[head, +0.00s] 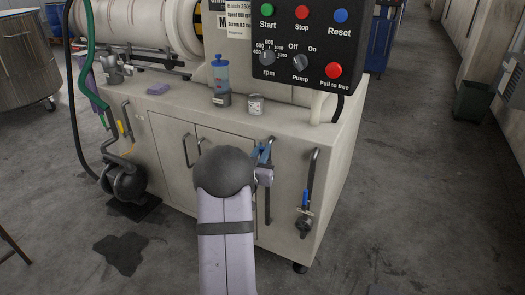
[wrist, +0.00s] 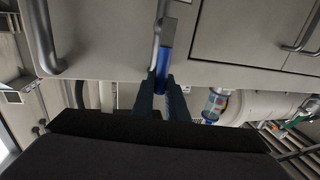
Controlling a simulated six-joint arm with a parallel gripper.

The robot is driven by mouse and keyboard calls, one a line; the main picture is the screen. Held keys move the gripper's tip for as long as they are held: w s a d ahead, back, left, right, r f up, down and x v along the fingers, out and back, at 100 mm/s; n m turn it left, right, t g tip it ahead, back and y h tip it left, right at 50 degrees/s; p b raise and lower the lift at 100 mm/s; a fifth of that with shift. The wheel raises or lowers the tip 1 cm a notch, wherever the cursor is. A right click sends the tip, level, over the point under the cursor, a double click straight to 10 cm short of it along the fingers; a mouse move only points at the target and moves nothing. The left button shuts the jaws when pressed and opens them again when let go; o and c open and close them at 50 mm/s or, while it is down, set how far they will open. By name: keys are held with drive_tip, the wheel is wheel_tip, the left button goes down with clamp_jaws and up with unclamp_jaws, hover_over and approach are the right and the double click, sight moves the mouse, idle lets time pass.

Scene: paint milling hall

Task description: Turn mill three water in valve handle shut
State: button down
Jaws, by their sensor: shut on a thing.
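My gripper (head: 264,154) is at the front of the mill's pale cabinet (head: 170,150), at an upright pipe right of the doors. In the wrist view my gripper (wrist: 161,98) is shut on a blue valve handle (wrist: 165,60), with one dark finger on each side. The handle lies along a grey pipe (wrist: 157,35). In the head view my arm and gripper hide most of this valve. A second blue valve handle (head: 305,197) stands upright on the pipe further right, with a small tag below it. I cannot read which valve is which.
A black control panel (head: 310,45) overhangs the cabinet's right end. A blue-capped bottle (head: 221,75) and a small tin (head: 255,105) stand on top. A pump (head: 125,182) and hoses are at the left, near a dark floor stain (head: 120,253).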

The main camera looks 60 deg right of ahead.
drive_tip(key=shift+s, duration=0.1)
drive_tip(key=s+f+m+g+h+b, duration=0.2)
drive_tip(key=s+f+m+b, duration=0.5)
drive_tip(key=m+b, duration=1.3)
drive_tip(key=shift+s+f+g+h+b, duration=0.4)
drive_tip(key=shift+g+b, duration=0.3)
drive_tip(key=shift+b, duration=3.1)
drive_tip(key=shift+w, duration=0.15)
drive_tip(key=c, duration=1.7)
unclamp_jaws()
drive_tip(key=shift+c, duration=0.2)
drive_tip(key=shift+a, duration=0.1)
